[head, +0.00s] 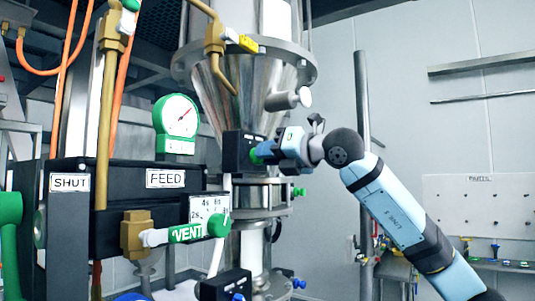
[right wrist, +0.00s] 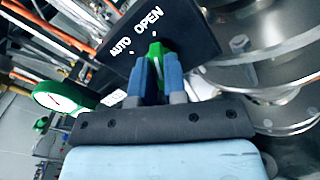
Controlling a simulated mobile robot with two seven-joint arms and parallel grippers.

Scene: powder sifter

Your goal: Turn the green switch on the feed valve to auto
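The green switch (right wrist: 155,50) sits on a black box (right wrist: 135,28) lettered AUTO and OPEN, each with a white dot. In the head view this black box (head: 238,150) is fixed below the steel hopper. The switch appears to point towards the OPEN dot. My right gripper (right wrist: 159,72) has its blue fingers on both sides of the switch, apparently shut on it. In the head view my right gripper (head: 264,151) reaches the box from the right, and its fingertips partly hide the switch. My left gripper is not in view.
The steel hopper (head: 222,95) rises behind the box. A green gauge (head: 177,120), a FEED plate (head: 166,178), a SHUT plate (head: 70,183) and a green VENT handle (head: 188,233) are to the left. A vertical pole (head: 363,100) stands behind my right arm.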

